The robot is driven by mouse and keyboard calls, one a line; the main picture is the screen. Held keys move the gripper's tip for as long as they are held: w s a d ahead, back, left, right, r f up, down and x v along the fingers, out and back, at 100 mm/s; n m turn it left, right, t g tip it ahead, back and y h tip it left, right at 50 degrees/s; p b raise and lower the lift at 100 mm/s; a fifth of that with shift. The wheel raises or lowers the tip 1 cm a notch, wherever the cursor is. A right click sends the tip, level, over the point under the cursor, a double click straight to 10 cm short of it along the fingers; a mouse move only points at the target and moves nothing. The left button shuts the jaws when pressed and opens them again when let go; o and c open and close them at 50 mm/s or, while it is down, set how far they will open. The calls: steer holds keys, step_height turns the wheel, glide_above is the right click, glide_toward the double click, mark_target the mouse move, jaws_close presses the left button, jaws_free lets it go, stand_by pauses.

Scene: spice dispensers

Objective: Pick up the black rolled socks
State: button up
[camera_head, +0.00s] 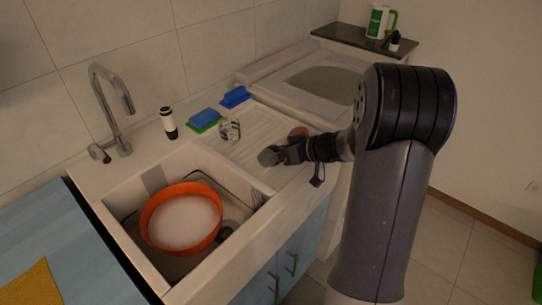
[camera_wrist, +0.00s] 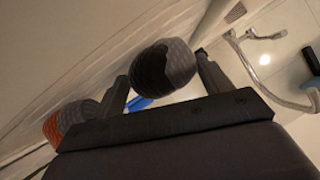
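The black rolled socks (camera_wrist: 163,66), a dark grey and black ball, sit between the two fingers of my gripper (camera_wrist: 165,78) in the wrist view. Both fingers appear to press against their sides. In the head view the socks (camera_head: 268,157) show as a dark ball at the tip of my gripper (camera_head: 278,153), over the front part of the drainboard by the sink. Whether they clear the surface is hard to tell. My arm hides part of the area to the right.
An orange-and-grey ball (camera_head: 298,132) lies on the drainboard behind my gripper. A glass (camera_head: 230,130), sponges (camera_head: 204,117) and a black-and-white bottle (camera_head: 169,123) stand farther back. The sink holds an orange bowl (camera_head: 183,218); a tap (camera_head: 112,105) rises behind it.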

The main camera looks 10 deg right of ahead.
steer(key=c, duration=0.6)
steer(key=shift+c, duration=0.2)
